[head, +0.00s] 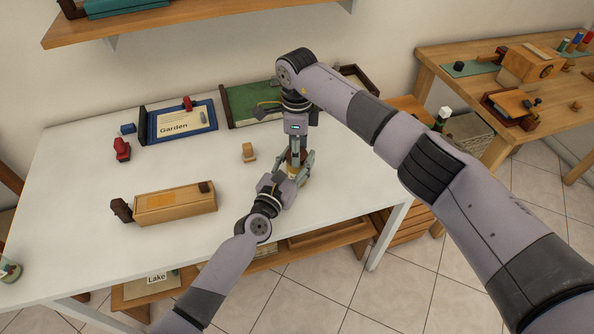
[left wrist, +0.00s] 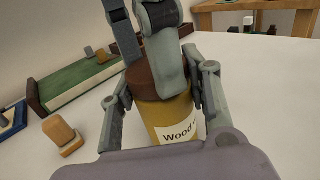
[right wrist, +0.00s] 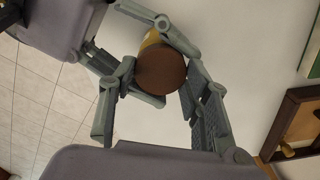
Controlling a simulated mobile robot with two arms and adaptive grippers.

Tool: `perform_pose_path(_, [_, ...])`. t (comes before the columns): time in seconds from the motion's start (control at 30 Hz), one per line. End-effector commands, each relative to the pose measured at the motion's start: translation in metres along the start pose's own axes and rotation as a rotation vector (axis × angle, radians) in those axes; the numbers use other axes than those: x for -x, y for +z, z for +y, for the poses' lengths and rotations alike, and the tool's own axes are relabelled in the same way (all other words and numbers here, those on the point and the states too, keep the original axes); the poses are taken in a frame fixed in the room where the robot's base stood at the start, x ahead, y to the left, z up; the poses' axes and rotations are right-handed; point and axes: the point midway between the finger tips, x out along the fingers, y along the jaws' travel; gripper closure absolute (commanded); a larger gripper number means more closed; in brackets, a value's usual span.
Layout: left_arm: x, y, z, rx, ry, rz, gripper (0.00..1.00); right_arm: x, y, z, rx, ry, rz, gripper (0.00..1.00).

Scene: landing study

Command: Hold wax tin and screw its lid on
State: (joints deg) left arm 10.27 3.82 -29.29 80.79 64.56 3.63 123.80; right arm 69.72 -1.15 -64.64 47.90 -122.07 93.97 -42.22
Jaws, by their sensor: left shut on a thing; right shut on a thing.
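The wax tin (left wrist: 172,115) is a yellow cylinder with a white label reading "Wood". It stands upright between the fingers of my left gripper (head: 294,180), which is shut on it from the side. The brown lid (left wrist: 147,80) sits on top of the tin; I cannot tell how tightly it is seated. My right gripper (head: 297,158) points down from above and is shut on the lid, which shows as a brown disc (right wrist: 161,71) in the right wrist view. Fingers hide much of both in the head view.
The table in front of the block is clear. A wooden bench (head: 440,70) stands at right.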

Motion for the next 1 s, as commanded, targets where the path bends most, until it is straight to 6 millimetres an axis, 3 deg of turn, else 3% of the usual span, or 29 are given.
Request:
perform_pose_path(0.23, [0.0002, -0.0004, -0.0003, -0.001, -0.001, 0.001, 1.0, 0.0002, -0.0003, -0.0007, 0.0, -0.002, 0.0, 0.9])
perform_pose_path(0.6, [0.0002, -0.0004, -0.0004, 0.0, -0.001, 0.001, 1.0, 0.0003, -0.0006, -0.0013, -0.283, -0.004, 0.0, 0.9])
perform_pose_path(0.87, [0.0003, -0.0004, -0.0003, 0.0, 0.0, 0.001, 1.0, 0.0002, -0.0009, -0.0013, -0.293, -0.003, 0.0, 0.9])
perform_pose_path(0.9, [0.0003, -0.0004, -0.0003, 0.0, 0.0, 0.001, 1.0, 0.0001, -0.001, -0.0013, -0.292, -0.003, 0.0, 0.55])
perform_pose_path(1.0, [0.0003, -0.0004, -0.0003, 0.0, 0.0, 0.001, 1.0, 0.0001, -0.001, -0.0012, -0.291, -0.003, 0.0, 0.48])
